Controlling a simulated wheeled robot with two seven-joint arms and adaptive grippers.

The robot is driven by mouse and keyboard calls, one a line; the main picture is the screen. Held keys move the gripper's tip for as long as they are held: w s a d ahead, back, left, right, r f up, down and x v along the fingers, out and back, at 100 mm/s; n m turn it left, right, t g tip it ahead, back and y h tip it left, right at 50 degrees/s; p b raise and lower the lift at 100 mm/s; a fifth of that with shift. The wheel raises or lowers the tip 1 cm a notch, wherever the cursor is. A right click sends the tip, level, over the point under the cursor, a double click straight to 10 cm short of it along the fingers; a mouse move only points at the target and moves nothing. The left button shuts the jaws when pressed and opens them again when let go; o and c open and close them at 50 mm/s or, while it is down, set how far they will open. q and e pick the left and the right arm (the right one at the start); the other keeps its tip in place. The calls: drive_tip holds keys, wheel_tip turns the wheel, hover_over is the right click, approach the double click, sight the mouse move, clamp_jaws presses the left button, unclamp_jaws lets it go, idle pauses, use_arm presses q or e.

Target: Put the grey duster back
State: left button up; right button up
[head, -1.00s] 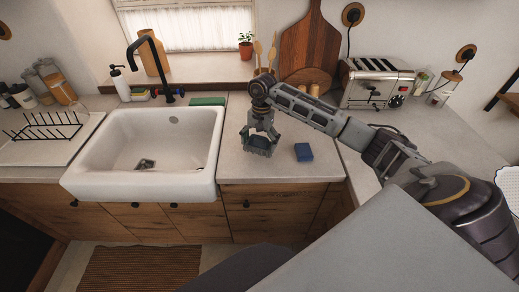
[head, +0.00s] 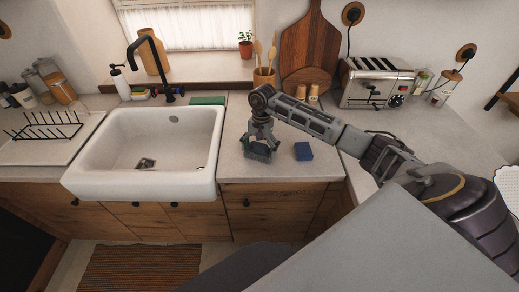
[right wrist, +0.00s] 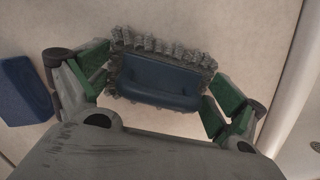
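The duster (right wrist: 160,80) has a dark blue back and a shaggy grey fringe. In the right wrist view it lies between the two fingers of my right gripper (right wrist: 160,90), with a green-padded finger at each end. The fingers are spread wide, and I cannot tell whether they touch it. In the head view this gripper (head: 259,152) is low over the counter right of the sink and mostly hides the duster. My left gripper is not in view.
A blue block (head: 303,151) lies on the counter (head: 285,172) just right of the gripper. The white sink (head: 150,150) is to the left. A toaster (head: 375,83), cutting board (head: 308,50) and utensil pot (head: 264,77) stand behind.

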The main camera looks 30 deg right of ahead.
drive_tip(key=shift+r, duration=0.2)
idle(0.4)
drive_tip(key=shift+w+d+r, duration=0.1)
drive_tip(key=shift+r, duration=0.55)
wheel_tip(320, 180, up, 11)
drive_tip(key=d+b, duration=0.1)
drive_tip(key=b, duration=0.1)
drive_tip(key=shift+w+f, duration=0.2)
drive_tip(key=shift+w, duration=0.15)
drive_tip(key=shift+f, duration=0.1)
idle(0.4)
